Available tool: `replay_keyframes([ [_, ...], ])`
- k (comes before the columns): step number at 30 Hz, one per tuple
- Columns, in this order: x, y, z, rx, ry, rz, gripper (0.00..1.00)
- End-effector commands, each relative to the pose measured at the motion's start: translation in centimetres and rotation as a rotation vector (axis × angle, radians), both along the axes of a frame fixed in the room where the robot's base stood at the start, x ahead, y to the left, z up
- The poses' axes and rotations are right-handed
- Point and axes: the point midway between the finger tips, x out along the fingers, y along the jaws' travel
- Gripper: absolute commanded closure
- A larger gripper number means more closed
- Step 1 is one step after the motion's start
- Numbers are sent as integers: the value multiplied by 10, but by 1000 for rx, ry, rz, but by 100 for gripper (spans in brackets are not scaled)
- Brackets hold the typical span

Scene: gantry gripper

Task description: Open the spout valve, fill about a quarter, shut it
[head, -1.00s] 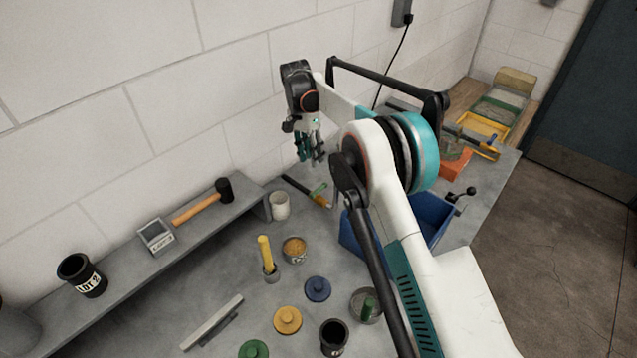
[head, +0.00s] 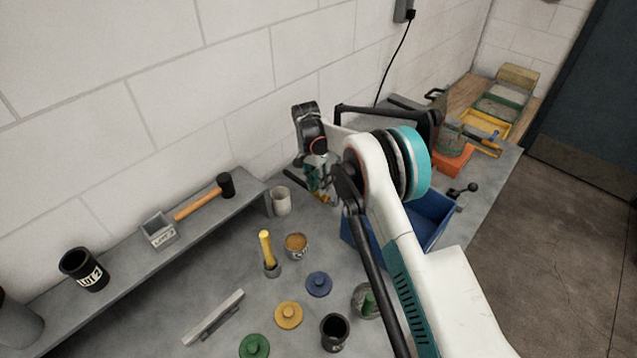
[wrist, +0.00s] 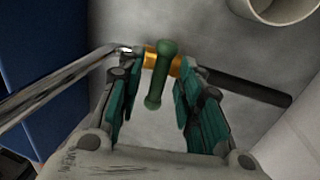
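The spout valve's green handle (wrist: 154,95) shows in the wrist view, on a brass fitting (wrist: 151,60) with a black pipe (wrist: 248,88) running right. In the head view, the brass fitting (head: 326,198) lies low behind my gripper and is partly hidden. My gripper (wrist: 158,82) is open, one teal finger on each side of the handle; both fingers look clear of it. In the head view, my gripper (head: 317,184) points down over the valve. A white cup (head: 281,202) stands left of the valve; its rim (wrist: 285,15) shows in the wrist view.
A blue bin (head: 430,215) stands right of the valve. A tin (head: 296,245), a yellow-handled tool (head: 266,248), a blue lid (head: 319,284), a yellow lid (head: 288,314) and a black cup (head: 334,332) stand in front. A shelf with a hammer (head: 203,200) runs left.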

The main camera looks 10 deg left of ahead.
Motion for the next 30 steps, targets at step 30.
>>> replay_keyframes([
  [30, -1, 1, -2, 1, -1, 202, 100],
])
